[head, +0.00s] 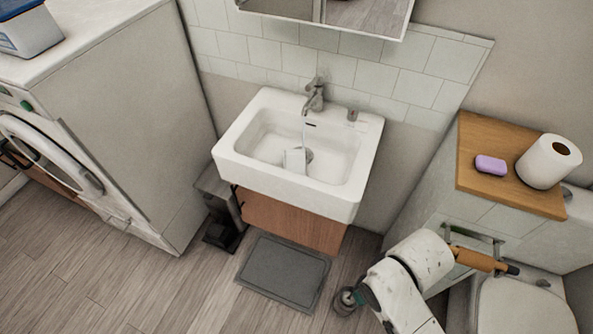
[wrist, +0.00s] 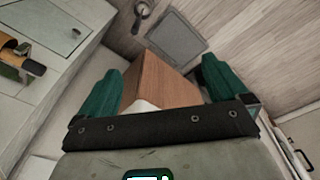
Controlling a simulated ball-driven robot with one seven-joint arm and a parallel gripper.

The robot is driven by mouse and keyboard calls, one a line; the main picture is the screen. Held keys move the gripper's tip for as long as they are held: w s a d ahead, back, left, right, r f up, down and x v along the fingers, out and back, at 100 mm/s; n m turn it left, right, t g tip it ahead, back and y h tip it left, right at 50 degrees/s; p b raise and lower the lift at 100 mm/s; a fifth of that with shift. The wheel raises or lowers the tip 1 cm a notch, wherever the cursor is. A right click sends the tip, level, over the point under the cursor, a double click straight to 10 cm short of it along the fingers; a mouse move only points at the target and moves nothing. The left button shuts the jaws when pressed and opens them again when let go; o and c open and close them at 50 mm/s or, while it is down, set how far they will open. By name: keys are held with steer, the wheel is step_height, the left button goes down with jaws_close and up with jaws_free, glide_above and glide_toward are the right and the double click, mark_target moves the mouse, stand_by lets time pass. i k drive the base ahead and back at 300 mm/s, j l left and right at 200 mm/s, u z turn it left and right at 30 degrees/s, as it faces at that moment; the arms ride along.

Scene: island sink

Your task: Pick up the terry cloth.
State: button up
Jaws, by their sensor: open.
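A small pale, whitish cloth-like piece (head: 295,160) lies in the bowl of the white sink (head: 228,158), beside the drain; I take it to be the terry cloth. It is not visible in the wrist view. My gripper (wrist: 162,82) is open, with its two green fingers wide apart and nothing between them that it holds. A wooden cabinet front (wrist: 158,82) shows beyond the fingers. In the head view my arm comes in at the bottom right, to the right of and apart from the sink; its fingers are mostly hidden there.
A tap (head: 314,95) stands at the sink's back. A washing machine (head: 130,110) is at left. At right, a wooden ledge (head: 485,135) holds purple soap (head: 490,165) and a paper roll (head: 549,161), near the toilet (head: 525,305). A grey mat (head: 284,275) lies on the floor.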

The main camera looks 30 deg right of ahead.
mark_target(294, 161)
steer(key=i, duration=0.95)
